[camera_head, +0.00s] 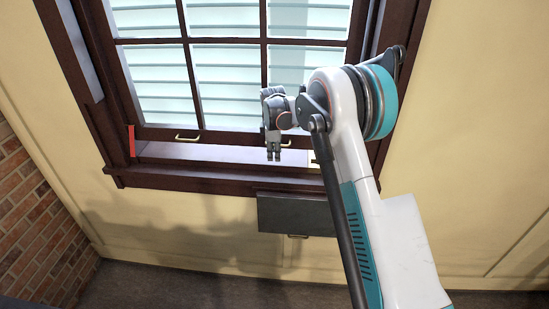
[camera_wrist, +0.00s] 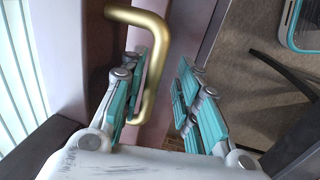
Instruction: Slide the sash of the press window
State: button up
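The window sash (camera_head: 228,137) is a dark brown frame with panes, in front of pale slatted blinds. Its bottom rail stands just above the sill; I cannot tell whether there is a gap. One brass handle (camera_head: 187,138) is on the rail's left part. Another brass handle (camera_head: 286,144) is at my gripper, partly hidden by it. In the wrist view my gripper (camera_wrist: 165,95) is open, with the bent brass handle (camera_wrist: 158,60) reaching between its fingers, close to the left finger. Contact is unclear. In the head view my gripper (camera_head: 273,152) hangs in front of the rail.
The dark sill (camera_head: 190,181) runs below the sash, with a red strip (camera_head: 131,140) at the left jamb. A dark grey box (camera_head: 297,213) with a small brass handle is on the wall under the sill. A brick wall (camera_head: 35,215) stands at the left.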

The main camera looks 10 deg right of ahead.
jog(key=shift+f, duration=0.85)
jog(key=shift+r, duration=0.1)
